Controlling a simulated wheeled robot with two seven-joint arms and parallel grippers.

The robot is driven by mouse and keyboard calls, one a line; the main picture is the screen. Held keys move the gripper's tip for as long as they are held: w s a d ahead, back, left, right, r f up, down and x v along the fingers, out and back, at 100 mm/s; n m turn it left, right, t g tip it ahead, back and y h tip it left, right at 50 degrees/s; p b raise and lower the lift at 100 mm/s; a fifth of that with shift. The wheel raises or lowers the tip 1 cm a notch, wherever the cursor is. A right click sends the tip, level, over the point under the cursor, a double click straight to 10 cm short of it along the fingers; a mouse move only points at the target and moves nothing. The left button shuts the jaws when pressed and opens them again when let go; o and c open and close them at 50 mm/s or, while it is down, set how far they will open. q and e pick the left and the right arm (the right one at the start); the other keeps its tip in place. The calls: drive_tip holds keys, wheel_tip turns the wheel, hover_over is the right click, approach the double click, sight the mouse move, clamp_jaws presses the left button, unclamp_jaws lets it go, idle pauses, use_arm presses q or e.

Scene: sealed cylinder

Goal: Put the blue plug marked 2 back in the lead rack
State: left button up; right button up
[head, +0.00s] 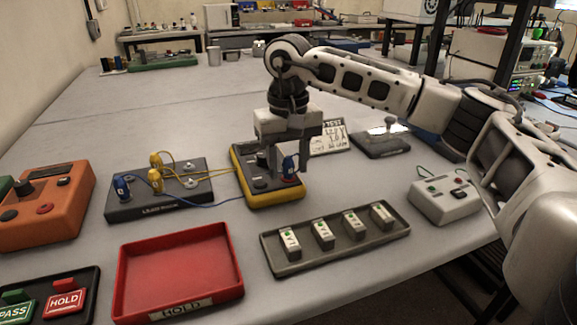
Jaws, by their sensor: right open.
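A blue plug (289,170) stands upright at the right side of the yellow-edged meter (275,198), and a blue lead runs from it. Its number is too small to read. My right gripper (288,168) points down over the meter, fingers apart, with this plug between or just behind them; contact cannot be told. The dark lead rack (180,208) lies to the left. At its left end is another blue plug (122,188), and two yellow plugs (155,160) stand near its middle. My left gripper is out of view.
A red tray (178,265) and a grey tray (335,249) with several small labelled blocks lie in front. An orange box (45,210) stands left, and a white box (444,200) right. Leads cross between rack and meter. The table behind is mostly clear.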

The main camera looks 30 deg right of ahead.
sight(288, 157)
idle(0.5)
idle(0.3)
clamp_jaws()
drive_tip(key=shift+r, duration=0.1)
drive_tip(key=shift+r+p, duration=0.1)
drive_tip(key=shift+p, duration=0.2)
drive_tip(key=shift+r+p, duration=2.2)
drive_tip(key=shift+r, duration=0.65)
